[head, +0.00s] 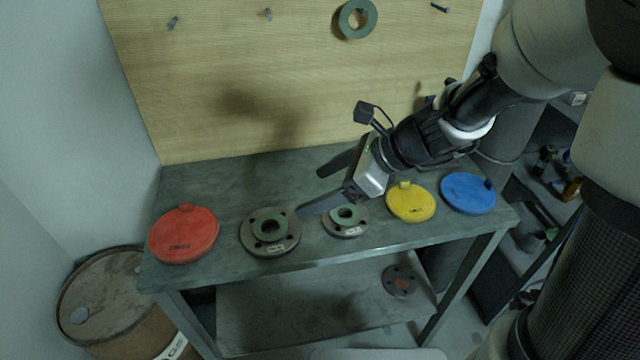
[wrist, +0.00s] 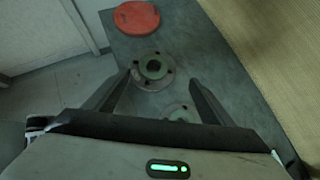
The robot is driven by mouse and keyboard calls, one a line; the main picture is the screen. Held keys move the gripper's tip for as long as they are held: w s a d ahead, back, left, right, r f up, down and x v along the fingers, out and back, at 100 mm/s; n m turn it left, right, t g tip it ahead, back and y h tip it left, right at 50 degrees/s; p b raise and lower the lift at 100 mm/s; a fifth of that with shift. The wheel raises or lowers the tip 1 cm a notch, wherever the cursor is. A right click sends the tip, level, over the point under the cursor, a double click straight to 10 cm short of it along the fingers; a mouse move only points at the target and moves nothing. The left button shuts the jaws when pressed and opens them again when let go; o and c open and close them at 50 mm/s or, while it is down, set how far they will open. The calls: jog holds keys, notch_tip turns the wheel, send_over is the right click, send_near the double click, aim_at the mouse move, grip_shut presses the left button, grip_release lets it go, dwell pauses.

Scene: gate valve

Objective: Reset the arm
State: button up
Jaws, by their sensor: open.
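My gripper (head: 312,190) is open and empty above the grey-green workbench (head: 240,180). Its two fingers point down to the left in the head view. In the wrist view my gripper (wrist: 163,80) shows its fingers spread apart, with a flange (wrist: 153,72) seen between them, below. That larger grey flange with a green ring (head: 270,230) lies on the bench left of the near finger. A smaller flange with a green ring (head: 346,218) lies just right of that finger and is partly hidden in the wrist view (wrist: 180,112).
A red disc (head: 184,235), yellow disc (head: 411,203) and blue disc (head: 468,194) lie on the bench. A green ring (head: 345,25) hangs on the wooden board (head: 220,70). Another flange (head: 399,281) lies on the lower shelf. A rusty barrel (head: 100,300) stands at left.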

jog(key=s+d+r+n+t+h+p, duration=0.1)
jog(key=s+d+r+n+h+p, duration=0.3)
jog(key=s+d+r+n, duration=0.3)
jog(key=s+d+r+n+t+h+p, duration=0.1)
jog(key=s+d+r+n+h+p, duration=0.3)
jog(key=s+d+r+n, duration=0.3)
notch_tip(320, 180, up, 4)
jog(key=d+n, duration=0.1)
jog(key=n, duration=0.6)
jog(key=shift+s+r+t+h, duration=0.15)
jog(key=shift+r+t+h, duration=0.05)
jog(key=shift+t+h, duration=0.2)
jog(key=shift+d, duration=0.1)
